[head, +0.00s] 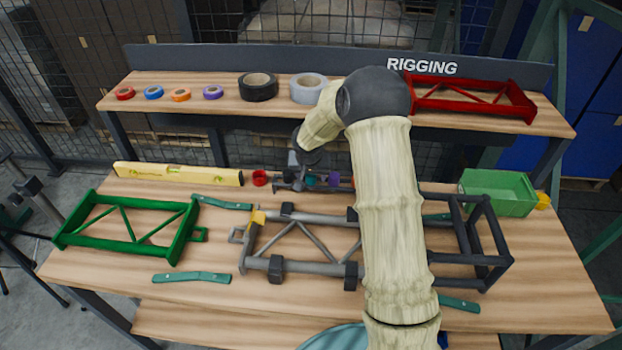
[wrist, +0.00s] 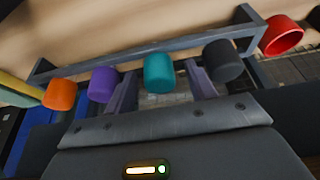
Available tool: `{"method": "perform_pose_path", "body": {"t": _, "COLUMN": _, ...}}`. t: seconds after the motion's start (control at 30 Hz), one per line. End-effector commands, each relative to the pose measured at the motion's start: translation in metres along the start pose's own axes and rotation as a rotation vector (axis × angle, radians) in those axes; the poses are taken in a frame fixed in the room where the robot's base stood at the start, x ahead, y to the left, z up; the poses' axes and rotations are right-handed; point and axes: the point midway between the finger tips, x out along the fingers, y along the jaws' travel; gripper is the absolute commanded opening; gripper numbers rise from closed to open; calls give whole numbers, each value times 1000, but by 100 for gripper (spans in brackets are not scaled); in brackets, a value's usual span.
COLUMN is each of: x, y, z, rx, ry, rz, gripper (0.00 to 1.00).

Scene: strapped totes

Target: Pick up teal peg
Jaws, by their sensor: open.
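The teal peg (wrist: 160,73) stands in a grey rack (wrist: 85,65), between a purple peg (wrist: 103,84) on its left and a dark grey peg (wrist: 223,61) on its right in the wrist view. It also shows small in the head view (head: 312,180). My gripper (wrist: 161,80) is open, with one finger on each side of the teal peg. The fingers look apart from it, with narrow gaps; whether either touches is hard to tell. In the head view my gripper (head: 297,172) is partly hidden by my arm, at the back of the front bench.
An orange peg (wrist: 60,95) stands at the rack's left end and a red cup-like piece (wrist: 282,35) at its right. A yellow level (head: 178,174), a green frame (head: 130,230), a grey frame (head: 300,240) and a green bin (head: 497,192) occupy the bench.

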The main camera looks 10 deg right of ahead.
Motion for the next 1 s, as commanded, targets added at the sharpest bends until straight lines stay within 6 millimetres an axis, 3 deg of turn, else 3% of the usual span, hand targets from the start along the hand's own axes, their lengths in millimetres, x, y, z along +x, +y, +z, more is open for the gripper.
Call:
{"method": "perform_pose_path", "body": {"t": 0.43, "x": 0, "y": 0, "z": 0, "rx": -1, "ry": 0, "rz": 0, "gripper": 56}}
{"method": "perform_pose_path", "body": {"t": 0.47, "x": 0, "y": 0, "z": 0, "rx": -1, "ry": 0, "rz": 0, "gripper": 54}}
{"method": "perform_pose_path", "body": {"t": 0.7, "x": 0, "y": 0, "z": 0, "rx": -1, "ry": 0, "rz": 0, "gripper": 7}}
{"method": "perform_pose_path", "body": {"t": 1.0, "x": -3, "y": 0, "z": -1, "rx": 0, "ry": 1, "rz": -1, "gripper": 6}}
